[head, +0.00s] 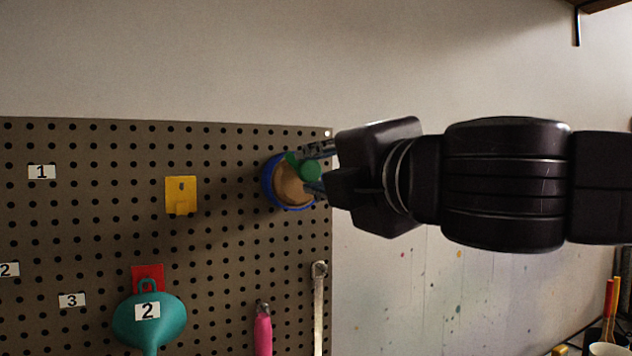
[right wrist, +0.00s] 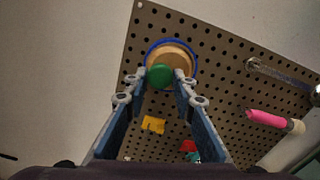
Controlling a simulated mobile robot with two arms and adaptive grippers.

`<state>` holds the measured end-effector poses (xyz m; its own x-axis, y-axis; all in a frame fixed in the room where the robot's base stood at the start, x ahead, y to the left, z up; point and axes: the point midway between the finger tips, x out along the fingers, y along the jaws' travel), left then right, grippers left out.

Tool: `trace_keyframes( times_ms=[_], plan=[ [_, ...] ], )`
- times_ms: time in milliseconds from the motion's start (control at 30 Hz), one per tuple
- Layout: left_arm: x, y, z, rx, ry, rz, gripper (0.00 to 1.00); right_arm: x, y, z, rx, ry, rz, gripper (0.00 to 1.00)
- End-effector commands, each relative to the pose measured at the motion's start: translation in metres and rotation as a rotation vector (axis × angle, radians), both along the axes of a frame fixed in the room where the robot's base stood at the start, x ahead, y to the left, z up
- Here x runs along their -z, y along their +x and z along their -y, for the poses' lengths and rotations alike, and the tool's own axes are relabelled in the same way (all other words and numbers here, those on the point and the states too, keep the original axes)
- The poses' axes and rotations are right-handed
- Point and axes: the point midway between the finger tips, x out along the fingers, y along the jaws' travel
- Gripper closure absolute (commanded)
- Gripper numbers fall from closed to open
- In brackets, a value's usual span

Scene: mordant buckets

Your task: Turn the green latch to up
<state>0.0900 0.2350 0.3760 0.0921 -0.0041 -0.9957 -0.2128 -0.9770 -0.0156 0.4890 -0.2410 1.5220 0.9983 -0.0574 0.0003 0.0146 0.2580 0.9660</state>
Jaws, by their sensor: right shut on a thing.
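The green latch (head: 309,168) is mounted on a round tan plate (head: 288,184) with a blue rim, near the upper right corner of the pegboard. My right gripper (head: 318,168) reaches in from the right and is shut on the green latch. In the right wrist view the latch (right wrist: 160,75) shows as a green rounded end between the tips of my right gripper (right wrist: 160,84), in front of the tan plate (right wrist: 171,57). The fingers hide part of the latch, and I cannot tell its exact angle. My left gripper is not in view.
The pegboard (head: 225,235) holds a yellow hook (head: 181,195), a teal funnel (head: 149,316) on a red hook (head: 147,274), a pink-handled tool (head: 263,330) and a metal wrench (head: 318,305). Cups and utensils stand at the lower right. The wall above the board is clear.

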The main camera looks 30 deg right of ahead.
Motion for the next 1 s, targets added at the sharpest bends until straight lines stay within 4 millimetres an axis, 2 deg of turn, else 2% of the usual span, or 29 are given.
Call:
trace_keyframes(
  times_ms=[600, 1000],
  plan=[
    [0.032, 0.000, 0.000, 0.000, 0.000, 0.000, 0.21, 0.002, 0.000, 0.000, 0.000, 0.559, 0.030, 1.00],
    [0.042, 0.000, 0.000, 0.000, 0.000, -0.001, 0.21, 0.000, 0.000, 0.000, 0.000, 0.761, 0.042, 1.00]
  ],
)
